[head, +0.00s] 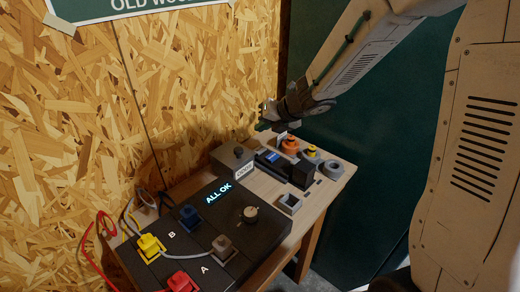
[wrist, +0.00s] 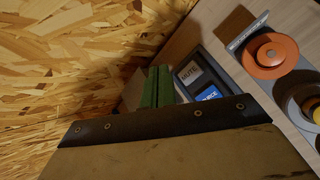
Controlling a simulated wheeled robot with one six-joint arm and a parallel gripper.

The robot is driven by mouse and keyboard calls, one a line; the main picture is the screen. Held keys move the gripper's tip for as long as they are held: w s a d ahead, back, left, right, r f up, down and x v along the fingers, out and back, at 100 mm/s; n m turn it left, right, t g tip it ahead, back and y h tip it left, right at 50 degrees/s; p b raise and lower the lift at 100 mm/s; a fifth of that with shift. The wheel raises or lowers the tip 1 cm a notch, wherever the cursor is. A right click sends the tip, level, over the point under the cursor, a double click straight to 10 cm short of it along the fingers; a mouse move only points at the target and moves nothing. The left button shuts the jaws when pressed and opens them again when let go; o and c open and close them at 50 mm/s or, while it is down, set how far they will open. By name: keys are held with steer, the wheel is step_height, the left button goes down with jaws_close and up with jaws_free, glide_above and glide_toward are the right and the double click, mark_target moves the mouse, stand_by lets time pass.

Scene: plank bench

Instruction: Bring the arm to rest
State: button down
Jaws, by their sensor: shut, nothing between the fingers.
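My gripper (head: 266,112) hangs in the air above the back of the bench (head: 325,196), close to the chipboard wall, at the end of my arm coming in from the upper right. In the wrist view my gripper (wrist: 158,72) shows as two green fingers lying side by side, shut and empty. The fingers appear beside a dark panel with a white button marked MUTE (wrist: 190,72) and a blue button (wrist: 208,94). I cannot tell the exact gap between fingers and panel.
A dark console (head: 165,246) with a lit "ALL OK" display stands at the front of the bench. A grey box (head: 232,161) and orange disc part (head: 290,145) stand behind it; the disc also shows in the wrist view (wrist: 271,56). The chipboard wall (head: 190,80) is close on the left.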

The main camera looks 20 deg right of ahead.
stand_by(0.4)
steer(key=d+m+h, duration=0.2)
steer(key=d+m, duration=0.1)
steer(key=m, duration=0.1)
steer(key=d+m+h, duration=0.2)
steer(key=d+m, duration=0.1)
steer(key=m, duration=0.1)
steer(key=s+d+m+h, duration=0.1)
steer(key=d+m+h, duration=0.1)
steer(key=d+m, duration=0.1)
steer(key=shift+d+m+t, duration=0.4)
steer(key=shift+d, duration=0.15)
steer(key=s+d+r+m+g+h, duration=0.35)
steer(key=s+d+m, duration=0.25)
steer(key=s+m, duration=0.5)
steer(key=s+a+r+m+g+y, duration=0.1)
steer(key=s+a+r+m, duration=0.1)
steer(key=s+m, duration=0.2)
steer(key=s+a+r+m+g+y, duration=0.1)
steer(key=s+a+r+m, duration=0.2)
steer(key=s, duration=0.8)
steer(key=s+a+r+m+g+y, duration=0.1)
steer(key=s+a+r+m+y, duration=0.1)
steer(key=s, duration=0.6)
steer(key=shift+s+a+r+m, duration=0.25)
steer(key=shift+a+r+m, duration=0.25)
steer(key=shift+m, duration=0.9)
steer(key=shift+a+f, duration=0.1)
